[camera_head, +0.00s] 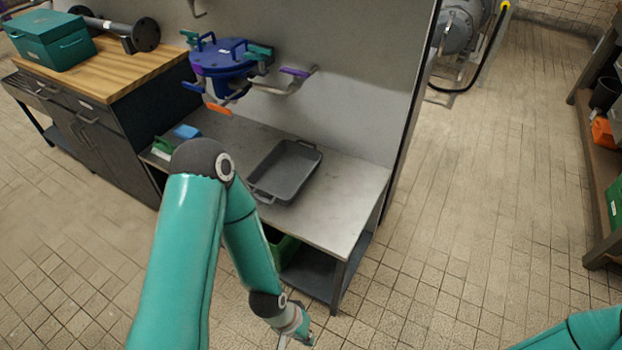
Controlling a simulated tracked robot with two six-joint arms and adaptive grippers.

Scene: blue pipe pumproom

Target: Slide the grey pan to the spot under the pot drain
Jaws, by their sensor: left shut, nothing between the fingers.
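The grey pan (287,170) is a shallow rectangular tray with a handle at each end. It lies on the metal bench (350,188), to the right of and lower than the blue pot (222,60). The pot hangs from wall brackets above the bench and has an orange lever (218,109) low at its front. My left gripper (298,341) is at the bottom edge of the view, in front of and below the bench top, apart from the pan. It is shut and empty, and its tips are partly cut off. My right arm shows at the bottom right; its gripper is out of view.
A blue block (187,131) and a green brush-like item (160,148) lie at the bench's left end. A green bin (284,247) stands beneath the bench. A wooden-topped cabinet (125,68) adjoins on the left. The floor on the right is open.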

